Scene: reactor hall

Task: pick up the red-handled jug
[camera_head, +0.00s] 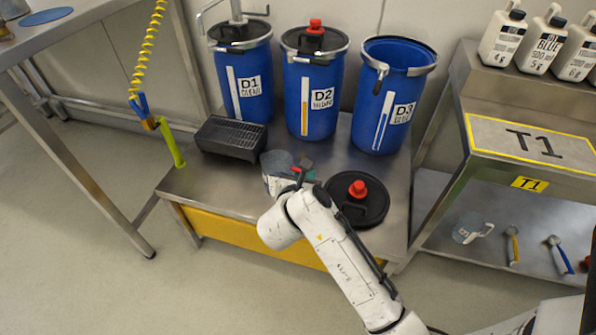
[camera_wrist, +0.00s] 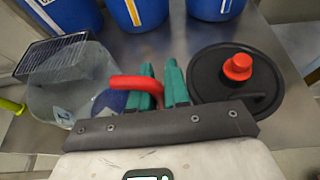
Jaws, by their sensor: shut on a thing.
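The red-handled jug (camera_wrist: 62,90) is clear and stands on the low steel bench, at the left of the wrist view. Its red handle (camera_wrist: 133,83) reaches right, between the green fingers of my gripper (camera_wrist: 161,84). My gripper is shut on the handle. In the head view the jug (camera_head: 275,163) is partly hidden behind my wrist, and my gripper (camera_head: 304,168) is at its right side. I cannot tell whether the jug's base touches the bench.
A black lid with a red knob (camera_head: 357,204) lies right of my gripper. A black grated tray (camera_head: 231,139) is behind the jug to the left. Blue drums (camera_head: 241,81) stand at the bench's back. Table T1 (camera_head: 530,141) is at the right.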

